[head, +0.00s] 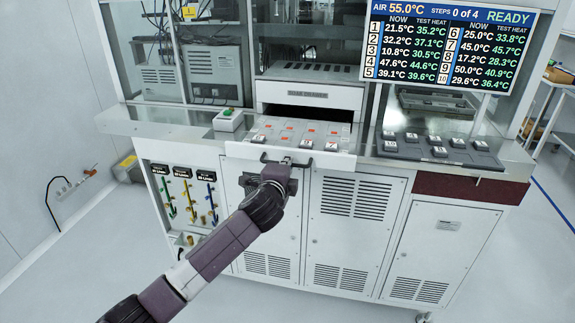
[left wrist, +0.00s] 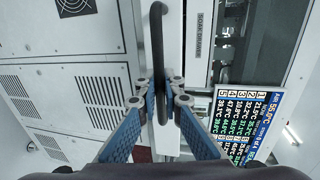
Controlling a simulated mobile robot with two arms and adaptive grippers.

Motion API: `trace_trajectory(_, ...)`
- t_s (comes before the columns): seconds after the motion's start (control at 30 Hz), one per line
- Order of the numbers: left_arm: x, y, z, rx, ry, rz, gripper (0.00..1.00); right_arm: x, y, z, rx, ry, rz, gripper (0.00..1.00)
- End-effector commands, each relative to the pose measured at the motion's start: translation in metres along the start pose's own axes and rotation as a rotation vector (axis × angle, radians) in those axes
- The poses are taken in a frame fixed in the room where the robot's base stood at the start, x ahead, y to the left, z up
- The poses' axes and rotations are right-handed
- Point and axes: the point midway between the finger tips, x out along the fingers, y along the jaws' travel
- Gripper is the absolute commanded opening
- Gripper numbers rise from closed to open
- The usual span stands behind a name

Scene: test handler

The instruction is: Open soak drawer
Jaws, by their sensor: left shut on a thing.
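The soak drawer (head: 286,131) shows in the head view as a pale tray with orange-marked spots and several small numbered pieces. It lies in front of a dark opening (head: 318,111) under a panel labelled SOAK DRAWER (head: 308,94). A dark bar handle (head: 313,166) runs across its white front. In the left wrist view, the fingertips (left wrist: 161,88) close around the black handle (left wrist: 157,40). My arm hides part of the cabinet door below. My right gripper is not in view.
A screen (head: 450,45) hangs at upper right. A dark tray with several numbered pieces (head: 440,148) lies on the right counter. White cabinet doors (head: 347,230) are below; open floor lies in front.

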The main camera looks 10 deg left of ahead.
Motion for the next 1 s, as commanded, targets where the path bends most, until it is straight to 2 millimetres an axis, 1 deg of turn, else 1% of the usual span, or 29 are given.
trace_trajectory(0.03,-0.0001,-0.0014,-0.0004,0.000,0.001,-0.002,0.00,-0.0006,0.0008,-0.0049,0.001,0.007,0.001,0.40)
trace_trajectory(0.13,-0.0001,-0.0016,-0.0004,-0.001,0.001,-0.003,0.00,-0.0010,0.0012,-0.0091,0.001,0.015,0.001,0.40)
trace_trajectory(0.5,-0.0001,-0.0019,-0.0004,-0.001,0.002,-0.003,0.00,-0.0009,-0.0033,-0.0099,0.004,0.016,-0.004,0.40)
trace_trajectory(0.53,-0.0001,-0.0018,-0.0004,-0.001,0.002,-0.003,0.09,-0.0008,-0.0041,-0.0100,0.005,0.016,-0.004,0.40)
trace_trajectory(0.6,-0.0001,-0.0017,-0.0004,-0.001,0.002,-0.003,0.15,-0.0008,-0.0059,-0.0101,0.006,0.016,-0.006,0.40)
trace_trajectory(0.77,-0.0001,-0.0015,-0.0003,-0.001,0.001,-0.003,0.15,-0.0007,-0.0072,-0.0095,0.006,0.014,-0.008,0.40)
trace_trajectory(0.87,-0.0004,-0.0013,-0.0003,-0.001,0.001,-0.002,0.15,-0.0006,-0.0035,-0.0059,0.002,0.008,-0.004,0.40)
trace_trajectory(1.0,-0.0055,-0.0007,-0.0001,0.000,0.001,-0.002,0.15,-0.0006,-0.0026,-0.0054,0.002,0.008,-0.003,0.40)
